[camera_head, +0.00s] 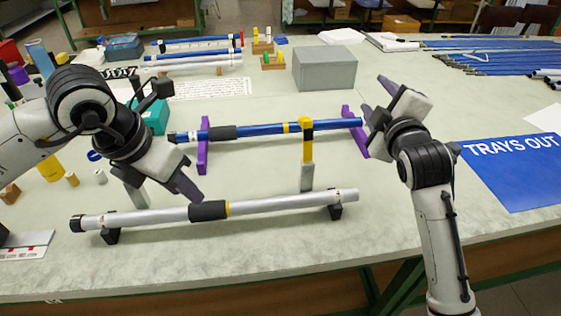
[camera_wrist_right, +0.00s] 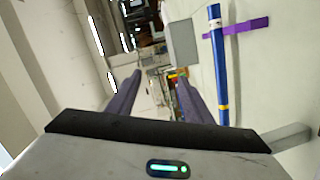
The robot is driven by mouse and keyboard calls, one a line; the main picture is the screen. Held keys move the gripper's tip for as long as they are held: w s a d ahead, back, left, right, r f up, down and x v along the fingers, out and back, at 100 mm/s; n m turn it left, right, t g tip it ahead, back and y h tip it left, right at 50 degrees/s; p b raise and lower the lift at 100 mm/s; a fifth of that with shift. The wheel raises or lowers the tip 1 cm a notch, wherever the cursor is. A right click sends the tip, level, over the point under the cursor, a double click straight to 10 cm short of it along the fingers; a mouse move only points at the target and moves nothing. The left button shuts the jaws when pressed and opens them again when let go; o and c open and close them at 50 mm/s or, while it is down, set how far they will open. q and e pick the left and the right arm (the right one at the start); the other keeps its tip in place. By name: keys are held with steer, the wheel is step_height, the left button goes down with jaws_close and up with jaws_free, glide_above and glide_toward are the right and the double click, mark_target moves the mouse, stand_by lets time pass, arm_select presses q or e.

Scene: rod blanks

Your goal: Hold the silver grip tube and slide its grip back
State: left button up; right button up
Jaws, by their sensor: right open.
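The silver grip tube (camera_head: 285,202) lies across the front of the table on two black supports (camera_head: 110,236). Its black grip (camera_head: 208,210) sits near the tube's middle, with a yellow band against the grip's right edge. A dark cap is on the tube's left end. My left gripper (camera_head: 165,185) hangs above and behind the tube's left half, apart from it; its finger gap is not clear. My right gripper (camera_head: 377,98) is open and empty, raised behind and right of the tube's right end. Its two spread fingers show in the right wrist view (camera_wrist_right: 158,95).
A blue tube (camera_head: 262,129) lies behind on purple supports (camera_head: 203,155); it also shows in the right wrist view (camera_wrist_right: 217,60). A yellow-and-grey post (camera_head: 307,150) stands between the tubes. A grey box (camera_head: 325,68) stands further back. A blue mat (camera_head: 515,165) lies right.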

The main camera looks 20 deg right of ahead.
steer(key=w+a+r+n+y, duration=0.1)
steer(key=a+y, duration=0.1)
steer(key=a, duration=0.3)
steer(key=w+a+r+n+y, duration=0.1)
steer(key=w+a+y, duration=0.1)
steer(key=a, duration=0.3)
steer(key=w+a+r+n+y, duration=0.1)
steer(key=a+y, duration=0.1)
steer(key=a, duration=0.3)
steer(key=shift+w+y, duration=0.3)
steer(key=a+f+n+g+y, duration=0.1)
steer(key=a+n+g+y, duration=0.25)
steer(key=a, duration=1.15)
steer(key=s+a+f+n+g, duration=0.2)
steer(key=s+a+f+g, duration=0.3)
steer(key=a+f+g, duration=0.15)
steer(key=m+g+h, duration=0.3)
steer(key=g+h, duration=0.3)
glide_above(265, 200)
step_height(265, 200, down, 2)
steer(key=shift+d+f+y, duration=0.1)
steer(key=shift+f+y, duration=0.15)
steer(key=shift+f, duration=0.1)
steer(key=shift+n, duration=0.25)
step_height(265, 200, down, 10)
steer(key=shift+r, duration=0.15)
